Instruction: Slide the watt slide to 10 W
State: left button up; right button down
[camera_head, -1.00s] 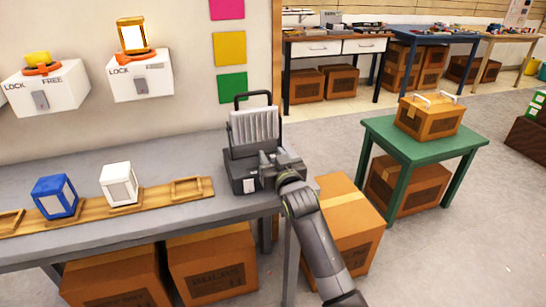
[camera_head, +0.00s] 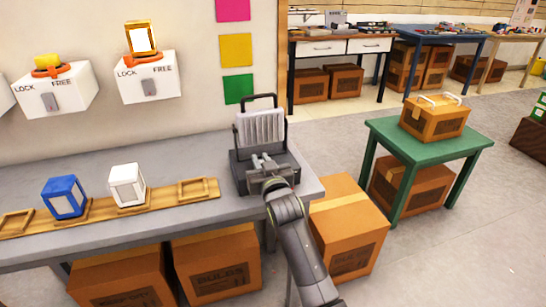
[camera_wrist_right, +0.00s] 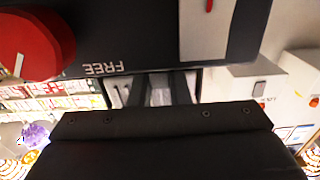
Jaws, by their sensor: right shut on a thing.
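The device with the watt slide has a dark grey base (camera_head: 240,180), an upright ribbed light panel (camera_head: 261,128) and a black carry handle. It stands at the right end of the grey bench. My right gripper (camera_head: 264,163) is at the front middle of its base, jaws shut. In the right wrist view the fingers (camera_wrist_right: 160,90) are close around a small pale piece at the edge of a dark panel (camera_wrist_right: 140,35). That panel carries upside-down FREE lettering, a red knob and a pale plate with a red mark. The slide itself and its watt marks cannot be made out. My left gripper is out of view.
Blue (camera_head: 64,198) and white (camera_head: 127,185) lamp blocks stand on a wooden rail on the bench, left of the device. White LOCK/FREE boxes (camera_head: 150,79) hang on the wall above. A cardboard box (camera_head: 346,235) stands right of the bench, before a green table (camera_head: 440,147).

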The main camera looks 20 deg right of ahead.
jog(key=shift+a, duration=0.8)
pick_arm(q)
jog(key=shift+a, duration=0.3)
pick_arm(e)
jog(key=shift+d, duration=0.1)
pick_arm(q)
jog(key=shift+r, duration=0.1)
pick_arm(e)
jog(key=c, duration=1.8)
grip_release()
jog(key=o, duration=0.4)
jog(key=shift+a, duration=0.3)
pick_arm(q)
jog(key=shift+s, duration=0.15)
pick_arm(e)
jog(key=shift+o, duration=0.2)
jog(key=shift+d, duration=0.15)
